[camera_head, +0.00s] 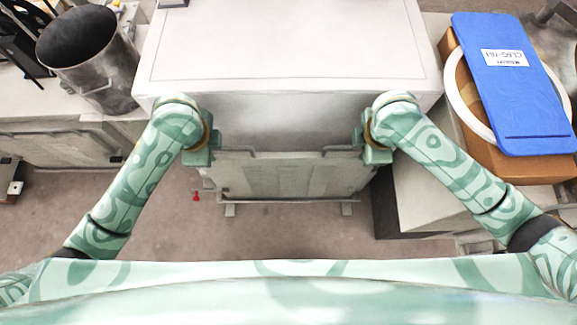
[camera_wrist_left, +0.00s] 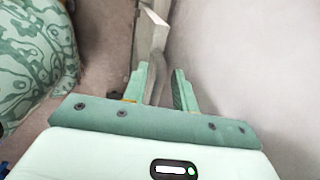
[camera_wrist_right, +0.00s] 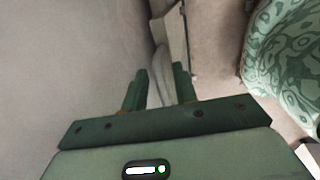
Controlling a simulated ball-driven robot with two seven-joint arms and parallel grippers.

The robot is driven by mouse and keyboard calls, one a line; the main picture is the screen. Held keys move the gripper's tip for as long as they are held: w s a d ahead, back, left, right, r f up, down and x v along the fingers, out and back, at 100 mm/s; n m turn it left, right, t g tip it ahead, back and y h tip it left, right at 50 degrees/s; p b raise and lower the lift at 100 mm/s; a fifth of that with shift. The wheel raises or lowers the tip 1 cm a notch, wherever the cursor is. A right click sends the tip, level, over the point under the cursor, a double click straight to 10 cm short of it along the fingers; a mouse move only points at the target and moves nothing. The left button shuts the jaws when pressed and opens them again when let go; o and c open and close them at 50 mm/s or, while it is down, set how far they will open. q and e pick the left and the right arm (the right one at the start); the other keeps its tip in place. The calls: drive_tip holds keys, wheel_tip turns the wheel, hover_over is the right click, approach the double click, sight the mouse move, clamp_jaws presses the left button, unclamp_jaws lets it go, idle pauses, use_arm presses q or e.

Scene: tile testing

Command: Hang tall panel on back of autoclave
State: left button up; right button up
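The autoclave (camera_head: 285,40) is the large pale box at the top middle of the head view, its near face (camera_head: 285,112) towards me. The tall grey panel (camera_head: 285,175) stands roughly upright against or just in front of that face, lower down. My left gripper (camera_head: 207,150) is at the panel's left side; in the left wrist view its fingers (camera_wrist_left: 160,88) close around a grey handle (camera_wrist_left: 156,82). My right gripper (camera_head: 372,147) is at the right side, its fingers (camera_wrist_right: 158,88) around the other handle (camera_wrist_right: 162,72). Contact between panel and autoclave is hidden.
A dark metal pot (camera_head: 90,60) stands on the left counter. At right, a blue clipboard-like board (camera_head: 512,85) and a white ring (camera_head: 463,110) lie on a brown box (camera_head: 510,165). A small red object (camera_head: 195,196) is on the floor, which is otherwise open around the panel.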

use_arm(q)
drive_tip(key=shift+w+f, duration=0.1)
drive_tip(key=shift+f, duration=0.25)
use_arm(e)
drive_tip(key=shift+w+f, duration=0.1)
drive_tip(key=shift+f, duration=0.35)
use_arm(q)
clamp_jaws()
use_arm(e)
clamp_jaws()
use_arm(q)
drive_tip(key=shift+a, duration=0.1)
use_arm(e)
drive_tip(key=shift+r, duration=0.1)
idle(0.4)
